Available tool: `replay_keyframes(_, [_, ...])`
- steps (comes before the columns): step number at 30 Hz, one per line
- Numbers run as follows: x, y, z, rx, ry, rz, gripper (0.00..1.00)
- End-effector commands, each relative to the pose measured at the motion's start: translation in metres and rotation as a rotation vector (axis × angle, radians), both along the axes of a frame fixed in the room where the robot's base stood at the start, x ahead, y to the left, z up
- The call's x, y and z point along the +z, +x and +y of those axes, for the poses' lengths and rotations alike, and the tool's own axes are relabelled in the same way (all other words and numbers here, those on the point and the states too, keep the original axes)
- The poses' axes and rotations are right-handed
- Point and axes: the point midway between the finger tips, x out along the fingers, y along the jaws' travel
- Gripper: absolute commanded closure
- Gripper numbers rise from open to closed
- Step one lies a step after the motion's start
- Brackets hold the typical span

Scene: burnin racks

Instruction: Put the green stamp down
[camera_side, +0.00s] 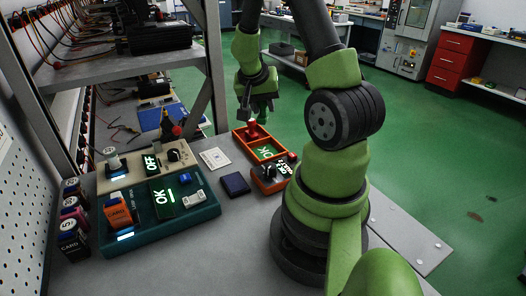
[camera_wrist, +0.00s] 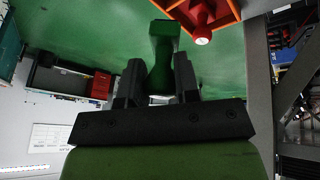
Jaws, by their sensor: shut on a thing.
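In the wrist view my gripper (camera_wrist: 158,88) is shut on the green stamp (camera_wrist: 164,45), whose handle sits between the two black fingers. The stamp is clear of any surface there. In the side view my gripper (camera_side: 250,108) hangs just above and behind the orange tray (camera_side: 235,143); the stamp is hard to make out among the dark fingers. A red stamp (camera_side: 252,127) stands in the tray's far part, and it also shows in the wrist view (camera_wrist: 203,14). A green OK display or pad (camera_side: 266,152) is in the nearer part.
Teal (camera_side: 160,232) and beige (camera_side: 122,181) consoles fill the left. The bench between has free room.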

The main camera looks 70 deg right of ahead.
Motion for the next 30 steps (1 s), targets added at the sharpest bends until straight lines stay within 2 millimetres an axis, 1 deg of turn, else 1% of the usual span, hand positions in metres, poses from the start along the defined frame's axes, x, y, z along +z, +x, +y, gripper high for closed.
replay_keyframes(1, [-0.001,-0.006,-0.001,-0.034,0.002,0.004,0.86])
replay_keyframes(4, [-0.011,-0.01,-0.001,-0.06,0.005,0.008,0.86])
replay_keyframes(9, [-0.036,-0.01,0.0,-0.056,0.007,0.009,0.86])
replay_keyframes(12, [-0.047,-0.009,0.0,-0.053,0.006,0.006,0.86])
replay_keyframes(19, [-0.062,-0.009,0.0,-0.054,0.004,0.005,0.86])
replay_keyframes(24, [-0.086,-0.009,0.0,-0.052,0.006,0.008,0.86])
replay_keyframes(27, [-0.095,-0.009,0.0,-0.053,0.006,0.005,0.86])
replay_keyframes(30, [-0.098,-0.009,0.0,-0.054,0.004,0.002,0.86])
